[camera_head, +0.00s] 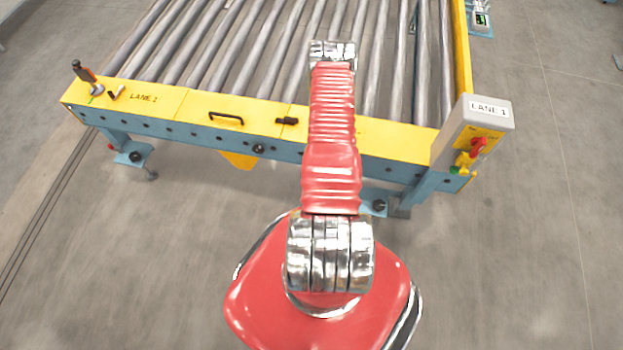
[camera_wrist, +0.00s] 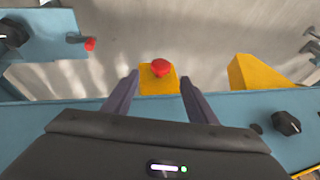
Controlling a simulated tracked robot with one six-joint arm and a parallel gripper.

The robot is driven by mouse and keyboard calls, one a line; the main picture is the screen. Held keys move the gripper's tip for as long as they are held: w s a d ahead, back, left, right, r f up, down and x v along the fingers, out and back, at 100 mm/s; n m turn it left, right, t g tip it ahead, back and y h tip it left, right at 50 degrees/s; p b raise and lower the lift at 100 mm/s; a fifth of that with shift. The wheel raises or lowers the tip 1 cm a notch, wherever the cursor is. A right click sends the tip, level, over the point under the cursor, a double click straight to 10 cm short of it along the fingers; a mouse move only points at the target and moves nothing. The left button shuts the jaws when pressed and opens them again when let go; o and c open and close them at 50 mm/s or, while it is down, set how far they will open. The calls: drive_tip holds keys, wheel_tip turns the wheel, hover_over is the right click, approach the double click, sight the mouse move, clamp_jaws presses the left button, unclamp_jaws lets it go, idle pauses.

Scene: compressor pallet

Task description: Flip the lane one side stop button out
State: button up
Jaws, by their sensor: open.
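A red mushroom-shaped button (camera_wrist: 161,67) sits on a small yellow box (camera_wrist: 158,84) in the wrist view, beyond the edge of the blue conveyor side rail (camera_wrist: 70,110). I take it to be the lane one side stop button. My gripper (camera_wrist: 159,79) is open, with one dark finger on each side of the button and box. Gaps show between the fingers and the button, and nothing is held. I cannot tell the fingers' depth relative to it. In the head view my arm covers the middle of the rail, and neither this button nor my gripper can be made out.
In the wrist view a yellow bracket (camera_wrist: 252,72) stands right of the button, and a black knob (camera_wrist: 286,123) is on the rail. In the head view the LANE 1 control box (camera_head: 480,125), with a red knob (camera_head: 478,147), stands at the right. The front floor is clear.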

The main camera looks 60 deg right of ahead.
drive_tip(key=shift+x, duration=3.9)
